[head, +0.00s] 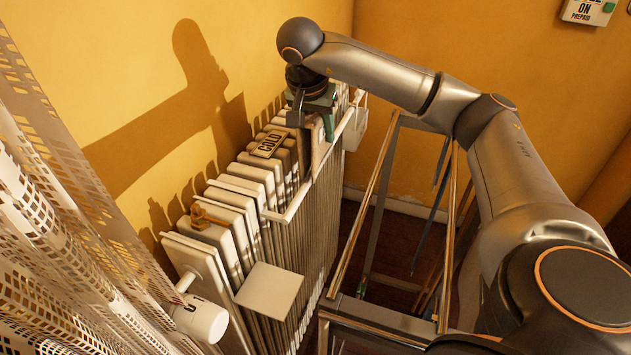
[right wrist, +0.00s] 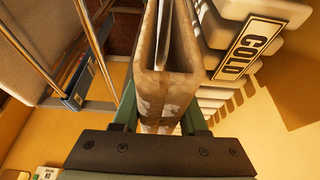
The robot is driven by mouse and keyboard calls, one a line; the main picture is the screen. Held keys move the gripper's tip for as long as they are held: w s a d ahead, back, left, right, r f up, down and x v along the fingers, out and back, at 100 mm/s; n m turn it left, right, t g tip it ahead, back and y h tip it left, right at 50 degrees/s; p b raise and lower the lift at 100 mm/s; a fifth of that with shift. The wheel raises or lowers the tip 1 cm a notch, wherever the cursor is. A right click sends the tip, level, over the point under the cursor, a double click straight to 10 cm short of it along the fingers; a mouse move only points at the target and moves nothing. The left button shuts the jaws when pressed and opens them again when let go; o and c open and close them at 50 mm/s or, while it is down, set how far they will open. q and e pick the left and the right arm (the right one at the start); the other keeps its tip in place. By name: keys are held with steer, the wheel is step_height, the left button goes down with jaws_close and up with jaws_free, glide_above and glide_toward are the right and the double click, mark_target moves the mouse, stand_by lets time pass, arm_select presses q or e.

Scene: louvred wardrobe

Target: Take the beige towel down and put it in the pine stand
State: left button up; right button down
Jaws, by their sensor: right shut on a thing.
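The beige towel (right wrist: 163,95) hangs folded over a white rail (head: 297,200) on the front of the radiator. In the head view only a narrow brownish part of the towel (head: 319,150) shows below my right gripper (head: 318,118). In the right wrist view the green fingers of my right gripper (right wrist: 159,122) are shut on the towel, one on each side of the fold. The pine stand (head: 366,220), with wooden top rails and grey posts, is to the right of the radiator. Its rails also show at upper left in the right wrist view (right wrist: 47,62). My left gripper is not in view.
The white radiator (head: 232,218) stands along the yellow wall, with a COLD sign (head: 268,144) on top. A square pale plate (head: 269,290) and a white valve knob (head: 203,320) are at its near end. White perforated material (head: 50,220) fills the left side.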

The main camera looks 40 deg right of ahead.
mark_target(319, 115)
steer(key=shift+r, duration=1.75)
steer(key=shift+s, duration=0.1)
